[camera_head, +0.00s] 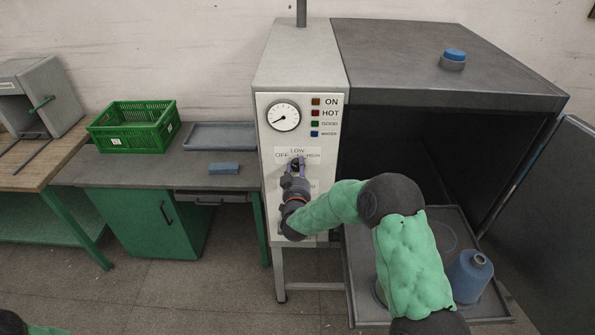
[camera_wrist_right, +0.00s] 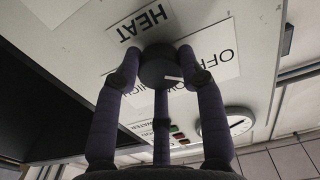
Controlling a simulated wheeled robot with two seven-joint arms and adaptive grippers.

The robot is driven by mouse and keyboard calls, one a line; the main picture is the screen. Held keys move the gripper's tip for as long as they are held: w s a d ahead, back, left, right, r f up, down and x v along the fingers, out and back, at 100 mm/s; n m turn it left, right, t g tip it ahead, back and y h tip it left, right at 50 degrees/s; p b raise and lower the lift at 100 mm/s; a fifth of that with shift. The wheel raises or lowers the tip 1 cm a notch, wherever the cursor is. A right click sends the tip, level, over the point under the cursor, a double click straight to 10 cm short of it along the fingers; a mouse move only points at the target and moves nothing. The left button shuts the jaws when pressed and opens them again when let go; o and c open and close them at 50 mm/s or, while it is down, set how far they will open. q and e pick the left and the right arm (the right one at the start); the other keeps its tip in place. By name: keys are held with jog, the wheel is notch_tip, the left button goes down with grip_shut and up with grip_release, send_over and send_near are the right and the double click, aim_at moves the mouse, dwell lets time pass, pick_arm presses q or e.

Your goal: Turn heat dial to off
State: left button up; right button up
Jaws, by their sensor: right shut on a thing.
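The heat dial (camera_wrist_right: 158,66) is a dark round knob on the pale control panel (camera_head: 265,215), below the OFF, LOW and HIGH label (camera_head: 290,152). My right gripper (camera_head: 297,167) is shut on the dial and hides most of it in the head view. In the right wrist view its fingers (camera_wrist_right: 160,72) sit around the dial's rim. A pale pointer mark on the dial's lower right points rightward, on the side of the OFF lettering (camera_wrist_right: 227,55). The HEAT label (camera_wrist_right: 143,22) is beside the dial. My left gripper is out of view.
A gauge (camera_head: 284,117) and coloured indicators (camera_head: 315,113) are above the dial. An open dark chamber (camera_head: 400,145) is at right, with a blue cone (camera_head: 470,276) on a tray (camera_head: 365,290). A green crate (camera_head: 133,127) stands on the left bench.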

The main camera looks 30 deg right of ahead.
jog(key=shift+a+f+n, duration=0.1)
jog(key=shift+f+n, duration=0.15)
jog(key=shift+n, duration=0.35)
jog(key=o, duration=1)
jog(key=shift+c, duration=0.2)
jog(key=shift+o, duration=1)
jog(key=shift+s+r, duration=0.1)
jog(key=shift+r, duration=0.05)
jog(key=v, duration=1.2)
